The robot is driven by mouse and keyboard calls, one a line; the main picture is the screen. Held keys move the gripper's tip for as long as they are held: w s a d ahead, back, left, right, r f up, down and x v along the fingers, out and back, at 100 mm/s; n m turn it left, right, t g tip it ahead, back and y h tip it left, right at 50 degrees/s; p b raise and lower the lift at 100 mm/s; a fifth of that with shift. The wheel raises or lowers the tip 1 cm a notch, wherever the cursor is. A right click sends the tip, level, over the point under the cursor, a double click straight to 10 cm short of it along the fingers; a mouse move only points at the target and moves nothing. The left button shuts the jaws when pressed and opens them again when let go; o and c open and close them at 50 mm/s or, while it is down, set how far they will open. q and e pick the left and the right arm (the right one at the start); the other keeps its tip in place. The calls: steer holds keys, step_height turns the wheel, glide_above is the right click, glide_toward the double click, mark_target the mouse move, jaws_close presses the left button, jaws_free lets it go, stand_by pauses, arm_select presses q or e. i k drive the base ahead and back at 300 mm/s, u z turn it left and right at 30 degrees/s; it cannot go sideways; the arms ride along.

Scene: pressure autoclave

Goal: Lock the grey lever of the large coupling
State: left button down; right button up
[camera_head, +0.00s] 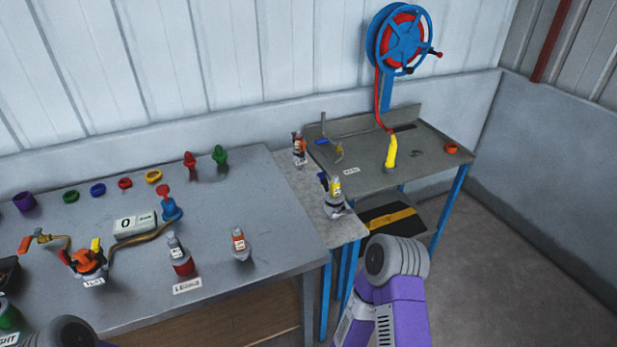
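I cannot tell for certain which fitting is the large coupling. A small fitting with a thin greyish lever (338,152) and a blue part stands at the left of the back-right table. A black and orange fitting with a yellow lever (87,260) sits on the left table. Whether any lever is locked is too small to tell. Neither gripper's fingers are visible.
A blue hose reel (399,40) with a red hose and yellow nozzle (391,152) stands behind the right table (435,148). The left table (240,185) carries bottles, coloured rings, a gauge box (134,225) and hose fittings. The floor at right (530,250) is clear.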

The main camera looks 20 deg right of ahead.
mark_target(343, 210)
steer(key=k, duration=0.65)
steer(key=z, duration=0.5)
steer(key=i, duration=1.3)
steer(key=u, duration=0.5)
